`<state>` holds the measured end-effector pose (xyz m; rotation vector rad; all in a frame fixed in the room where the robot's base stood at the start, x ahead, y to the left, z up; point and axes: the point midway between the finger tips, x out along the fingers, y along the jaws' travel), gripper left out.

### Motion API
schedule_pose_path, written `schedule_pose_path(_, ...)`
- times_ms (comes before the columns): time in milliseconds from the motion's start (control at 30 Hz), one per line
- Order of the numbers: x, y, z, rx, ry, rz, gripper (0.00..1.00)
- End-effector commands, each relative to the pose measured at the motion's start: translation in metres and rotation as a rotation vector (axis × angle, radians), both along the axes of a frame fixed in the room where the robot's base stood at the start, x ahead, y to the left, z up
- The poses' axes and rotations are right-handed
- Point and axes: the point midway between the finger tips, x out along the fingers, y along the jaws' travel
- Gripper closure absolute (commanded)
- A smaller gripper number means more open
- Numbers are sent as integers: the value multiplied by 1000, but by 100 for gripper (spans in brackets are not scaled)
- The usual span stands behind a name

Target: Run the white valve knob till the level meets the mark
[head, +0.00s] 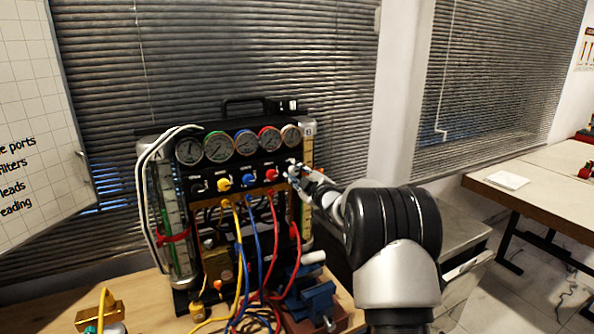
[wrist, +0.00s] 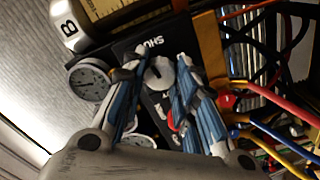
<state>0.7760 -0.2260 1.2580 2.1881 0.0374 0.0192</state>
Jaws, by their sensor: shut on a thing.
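The white valve knob (wrist: 160,73) sits on the rig's dark panel between my gripper's blue-and-white fingers in the wrist view. My gripper (wrist: 165,58) is shut on it. In the head view my gripper (head: 299,172) is at the right end of the row of coloured knobs and mostly covers the white one. On the rig's left stands a clear tube (head: 183,220) marked A, with a scale and a green strip inside. A red band (head: 174,238) crosses it. The liquid's level is too small to tell. A second scale column (head: 306,160), marked B, stands on the right, partly hidden by my arm.
Round gauges (head: 218,147) line the rig's top, above black, yellow, blue and red (head: 271,175) knobs. Yellow, blue and red hoses (head: 262,250) hang in front. A blue vise (head: 312,300) stands below right. A white-topped table (head: 540,180) is at far right.

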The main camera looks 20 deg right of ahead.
Motion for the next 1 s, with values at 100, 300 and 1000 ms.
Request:
schedule_pose_path(100, 0, 0, 1, 69, 3, -1, 97)
schedule_pose_path(300, 0, 0, 0, 146, 6, -1, 97)
schedule_pose_path(1000, 0, 0, -1, 185, 7, -1, 68)
